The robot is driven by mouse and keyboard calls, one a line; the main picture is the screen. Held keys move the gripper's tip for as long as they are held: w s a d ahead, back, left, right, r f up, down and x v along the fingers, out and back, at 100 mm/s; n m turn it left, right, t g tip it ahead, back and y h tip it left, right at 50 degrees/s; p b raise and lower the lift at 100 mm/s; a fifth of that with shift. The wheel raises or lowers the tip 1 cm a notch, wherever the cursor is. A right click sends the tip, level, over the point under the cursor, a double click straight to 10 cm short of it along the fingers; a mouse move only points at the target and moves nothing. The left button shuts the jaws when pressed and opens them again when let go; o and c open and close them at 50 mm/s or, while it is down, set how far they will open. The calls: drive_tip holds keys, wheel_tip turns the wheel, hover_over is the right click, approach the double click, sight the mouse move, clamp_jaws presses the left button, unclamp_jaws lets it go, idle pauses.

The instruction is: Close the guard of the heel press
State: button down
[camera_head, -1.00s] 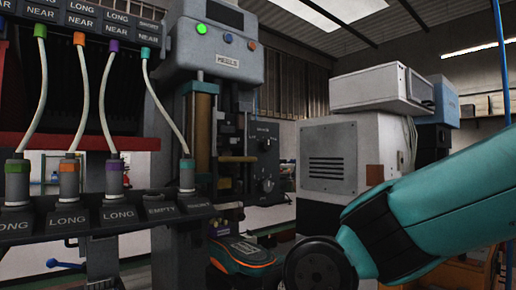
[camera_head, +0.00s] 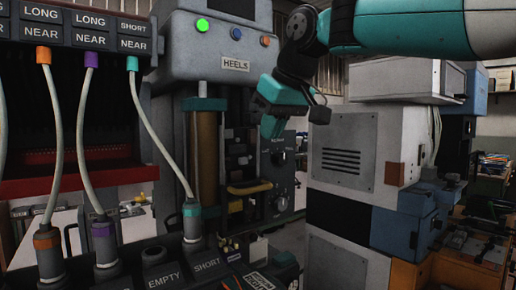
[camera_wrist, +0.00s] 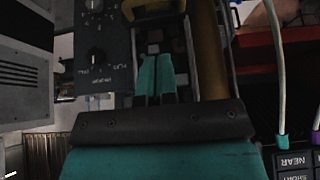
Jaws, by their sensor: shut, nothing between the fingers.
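The heel press (camera_head: 212,55) is a grey machine with a HEELS label, a lit green button and brass columns. A yellow bar (camera_head: 248,188), apparently the guard's handle, sits low at the front of its opening. The bar also shows at the top of the wrist view (camera_wrist: 150,8). The guard's panel and position are hard to make out. My gripper (camera_head: 268,128) is shut and empty, in front of the press's upper right, above the yellow bar and apart from it. Its teal fingers (camera_wrist: 156,76) point toward the opening in the wrist view.
A black control panel with knobs (camera_head: 281,180) stands right of the opening. A grey cabinet (camera_head: 345,150) is further right. At left, hoses run to a labelled rack (camera_head: 165,275).

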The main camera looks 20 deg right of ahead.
drive_tip(key=r, duration=0.2)
drive_tip(key=p, duration=0.2)
hover_over(257, 189)
drive_tip(key=f, duration=0.5)
drive_tip(key=w+f, duration=0.1)
drive_tip(key=f, duration=0.2)
drive_tip(key=shift+a+f, duration=0.1)
drive_tip(key=shift+f, duration=0.05)
drive_tip(key=f, duration=0.1)
drive_tip(key=s+f, duration=0.1)
drive_tip(key=f, duration=0.1)
drive_tip(key=shift+p, duration=0.4)
drive_tip(key=shift+f, duration=0.45)
